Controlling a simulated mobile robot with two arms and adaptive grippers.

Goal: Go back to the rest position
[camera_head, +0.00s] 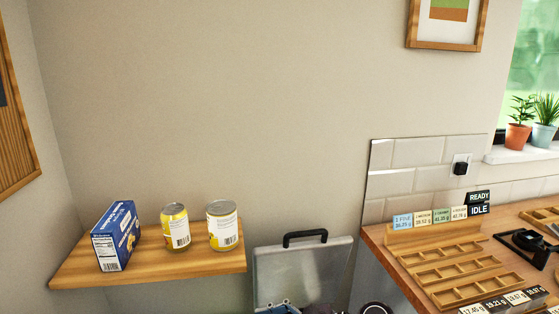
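Neither of my grippers shows in the head view. A wooden wall shelf (190,270) is at the lower left. On it stand a blue box (117,236), a yellow-labelled can (175,229) and a second can (222,226) with a white and yellow label. All three stand upright. No gripper is near them in this view.
A grey case lid (300,268) with a black handle (305,238) stands raised between shelf and counter; its lower part is cut off. The wooden counter (400,275) at right holds wooden trays (457,268), small cards (430,218) and a black device (530,242).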

